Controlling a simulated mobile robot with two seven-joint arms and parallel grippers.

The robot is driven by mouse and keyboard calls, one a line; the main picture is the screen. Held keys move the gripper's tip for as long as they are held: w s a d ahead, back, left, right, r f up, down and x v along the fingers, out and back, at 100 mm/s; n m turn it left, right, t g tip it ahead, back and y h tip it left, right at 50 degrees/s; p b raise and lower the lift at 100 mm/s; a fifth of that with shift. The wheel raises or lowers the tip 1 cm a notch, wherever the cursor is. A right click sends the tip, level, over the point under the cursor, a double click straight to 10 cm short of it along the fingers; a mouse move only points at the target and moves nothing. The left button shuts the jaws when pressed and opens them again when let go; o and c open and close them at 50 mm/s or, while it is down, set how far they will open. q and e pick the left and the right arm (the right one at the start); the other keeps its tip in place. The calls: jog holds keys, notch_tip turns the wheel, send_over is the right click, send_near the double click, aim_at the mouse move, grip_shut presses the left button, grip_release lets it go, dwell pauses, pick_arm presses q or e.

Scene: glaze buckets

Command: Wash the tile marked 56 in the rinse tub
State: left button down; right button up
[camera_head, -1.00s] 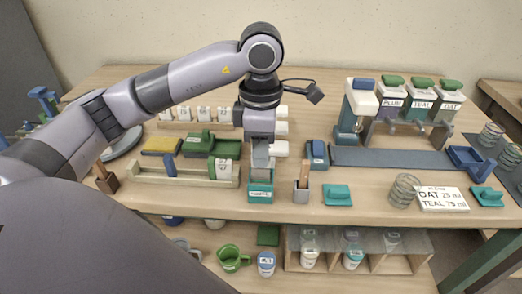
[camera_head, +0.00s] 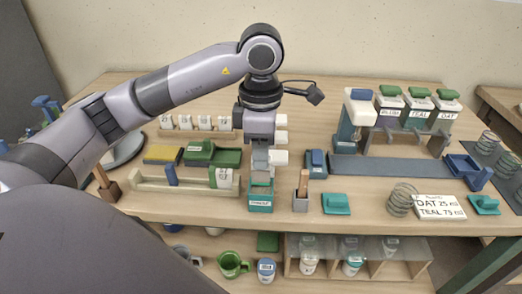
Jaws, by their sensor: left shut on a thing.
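My left gripper (camera_head: 261,168) points straight down over a small teal tub (camera_head: 260,206) with a white label, too small to read surely. The gripper is shut on a pale grey piece, probably the tile; its lower end is at the tub's mouth. I cannot read a 56 on it, nor tell how far it dips inside. The pale rack (camera_head: 145,185) left of the tub holds a blue piece (camera_head: 171,175) and a green-and-white marked piece (camera_head: 222,178). My right gripper is not in view.
A grey holder with a wooden stick (camera_head: 301,200) stands close right of the tub. A teal block (camera_head: 336,204), wire coil (camera_head: 402,198) and card reading OAT and TEAL (camera_head: 440,206) lie further right. White-labelled pieces (camera_head: 204,123) stand behind. Cups sit below.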

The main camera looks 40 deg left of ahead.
pick_arm(q)
jog(key=shift+r, duration=0.15)
jog(key=shift+r+p, duration=1)
jog(key=shift+r, duration=0.4)
